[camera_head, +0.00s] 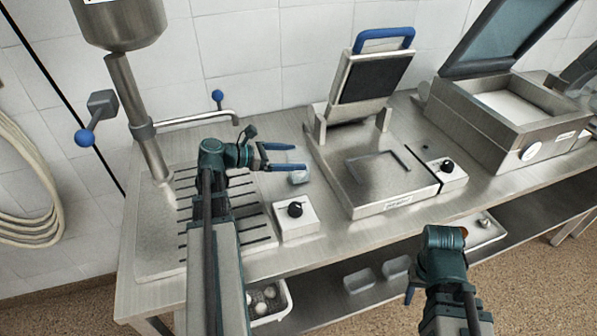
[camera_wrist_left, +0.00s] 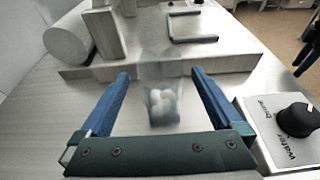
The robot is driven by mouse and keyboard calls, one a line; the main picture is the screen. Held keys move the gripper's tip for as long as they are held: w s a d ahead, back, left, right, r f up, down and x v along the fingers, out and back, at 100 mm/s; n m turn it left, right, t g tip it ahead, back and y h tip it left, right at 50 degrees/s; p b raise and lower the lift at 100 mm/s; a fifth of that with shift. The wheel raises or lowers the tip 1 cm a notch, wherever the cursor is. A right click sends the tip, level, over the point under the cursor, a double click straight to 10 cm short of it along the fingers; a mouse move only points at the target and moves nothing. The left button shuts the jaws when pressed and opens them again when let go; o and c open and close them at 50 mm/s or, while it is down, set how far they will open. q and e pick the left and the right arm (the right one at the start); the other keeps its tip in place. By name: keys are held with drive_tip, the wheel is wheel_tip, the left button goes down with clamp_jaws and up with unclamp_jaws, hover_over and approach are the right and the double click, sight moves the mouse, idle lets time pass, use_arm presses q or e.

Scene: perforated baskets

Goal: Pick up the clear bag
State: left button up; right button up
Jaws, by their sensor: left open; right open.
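The clear bag (camera_wrist_left: 163,98) is see-through and holds several pale round pieces. In the left wrist view it lies on the metal counter, between my two blue fingers and not touching either one as far as I can see. It also shows in the head view (camera_head: 298,177), just by the fingertips. My left gripper (camera_head: 305,157) is open around the bag; its fingers also show in the left wrist view (camera_wrist_left: 160,85). My right gripper (camera_head: 437,292) is low at the front, off the counter's front edge, away from the bag; its fingers are mostly hidden.
A control box with a black knob (camera_head: 295,210) stands in front of the bag. A sealing machine (camera_head: 384,192) with a raised lid is to the right, and a vacuum machine (camera_head: 510,110) behind it. A slotted drain (camera_head: 252,218) is left. A white basket (camera_head: 268,303) sits below.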

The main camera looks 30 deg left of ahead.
sight(308, 159)
use_arm(q)
drive_tip(key=shift+r+b+x, duration=0.2)
drive_tip(key=shift+x, duration=1.1)
drive_tip(key=shift+r+b+x, duration=0.2)
drive_tip(key=shift+x, duration=1.1)
drive_tip(key=shift+d, duration=0.1)
drive_tip(key=shift+c, duration=0.3)
drive_tip(key=c, duration=1.3)
drive_tip(key=shift+r, duration=0.1)
wheel_tip(308, 159, up, 10)
drive_tip(key=p, duration=1)
drive_tip(key=shift+w, duration=0.1)
